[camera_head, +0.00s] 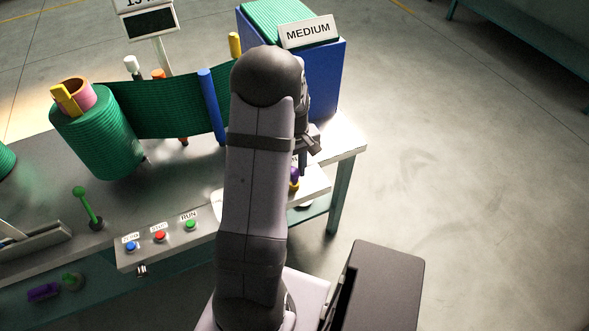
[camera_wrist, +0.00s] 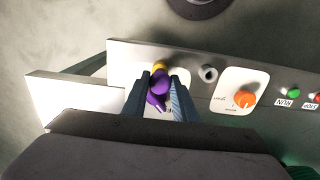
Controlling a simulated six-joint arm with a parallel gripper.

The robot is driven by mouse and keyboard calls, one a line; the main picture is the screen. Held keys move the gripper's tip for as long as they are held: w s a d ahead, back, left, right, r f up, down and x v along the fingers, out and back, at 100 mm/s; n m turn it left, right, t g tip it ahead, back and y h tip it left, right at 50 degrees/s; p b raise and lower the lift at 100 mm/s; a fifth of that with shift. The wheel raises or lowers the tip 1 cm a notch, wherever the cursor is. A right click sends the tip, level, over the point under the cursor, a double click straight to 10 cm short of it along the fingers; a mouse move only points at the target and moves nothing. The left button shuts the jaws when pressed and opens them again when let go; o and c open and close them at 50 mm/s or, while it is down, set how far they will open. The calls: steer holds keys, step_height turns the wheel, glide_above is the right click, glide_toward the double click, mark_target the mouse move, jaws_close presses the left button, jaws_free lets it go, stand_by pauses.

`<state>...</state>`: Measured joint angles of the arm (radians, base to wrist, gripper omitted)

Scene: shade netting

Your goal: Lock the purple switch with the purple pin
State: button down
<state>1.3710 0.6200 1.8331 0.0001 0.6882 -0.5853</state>
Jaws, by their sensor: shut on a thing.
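My gripper (camera_wrist: 158,84) points down at the right end of the control panel. Its two fingers are shut on a purple piece (camera_wrist: 158,84), with a yellow part (camera_wrist: 158,66) just beyond it. I cannot tell whether this is the pin, the switch, or both together. In the head view, the purple piece (camera_head: 295,175) shows only partly beside my arm, by the panel's right end. My arm hides most of that area. Another purple piece (camera_head: 43,292) is low on the bench front at the left; what it is stays unclear.
The grey panel (camera_wrist: 240,62) carries a round metal socket (camera_wrist: 208,73), an orange knob (camera_wrist: 246,98) and several push buttons. A blue box (camera_head: 329,75) labelled MEDIUM stands behind my arm. Green netting (camera_head: 165,108) and a green lever (camera_head: 85,203) are to the left.

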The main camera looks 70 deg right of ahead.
steer(key=shift+f+b, duration=0.4)
steer(key=shift+f, duration=0.4)
stand_by(0.4)
steer(key=c, duration=1.4)
jaws_free()
steer(key=shift+o, duration=0.2)
steer(key=shift+r+b, duration=0.4)
steer(key=shift+r, duration=3.25)
